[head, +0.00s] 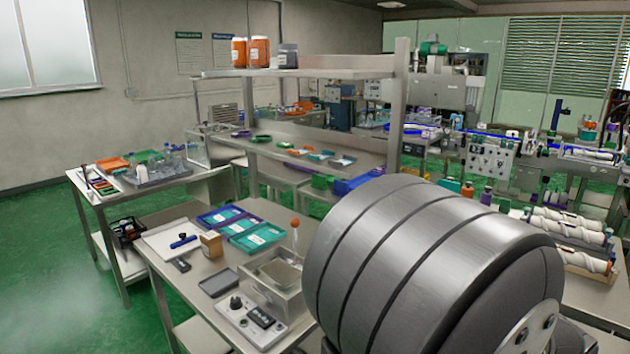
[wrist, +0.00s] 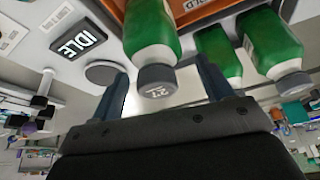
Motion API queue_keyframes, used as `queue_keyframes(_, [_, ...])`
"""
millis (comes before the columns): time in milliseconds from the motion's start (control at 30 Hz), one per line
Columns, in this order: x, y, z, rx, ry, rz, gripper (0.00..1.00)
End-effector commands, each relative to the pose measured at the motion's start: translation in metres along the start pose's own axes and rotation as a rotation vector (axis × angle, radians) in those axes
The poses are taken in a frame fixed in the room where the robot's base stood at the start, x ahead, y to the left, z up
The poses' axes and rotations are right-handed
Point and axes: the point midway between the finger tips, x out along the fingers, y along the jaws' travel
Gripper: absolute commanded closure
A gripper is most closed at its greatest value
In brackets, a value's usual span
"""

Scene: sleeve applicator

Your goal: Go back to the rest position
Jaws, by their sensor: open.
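My gripper (wrist: 163,80) shows in the wrist view with its two dark fingers spread wide apart. A green bottle (wrist: 150,30) with a grey cap (wrist: 156,80) shows in the gap between the fingers; the cap bears white marks like "27". I cannot tell how far the bottle is from the fingers, but neither finger visibly presses on it. The gripper does not show in the head view, where a large grey rounded part of my own arm covers the lower right.
An "IDLE" display (wrist: 78,38) and a grey round disc (wrist: 101,72) are at left. The head view shows a workbench (head: 190,285) with trays (head: 256,237).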

Motion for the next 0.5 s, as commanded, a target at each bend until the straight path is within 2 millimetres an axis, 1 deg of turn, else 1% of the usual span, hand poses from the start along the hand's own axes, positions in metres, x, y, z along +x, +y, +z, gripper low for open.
queue_keyframes(33, [0.006,0.000,0.004,0.000,-0.004,0.000,0.27])
queue_keyframes(67, [0.008,0.000,0.005,0.000,-0.002,0.000,0.27])
queue_keyframes(100, [0.000,0.000,0.003,0.000,0.003,0.001,0.27])
queue_keyframes(500, [-0.065,0.000,0.002,0.001,0.005,0.000,0.27])
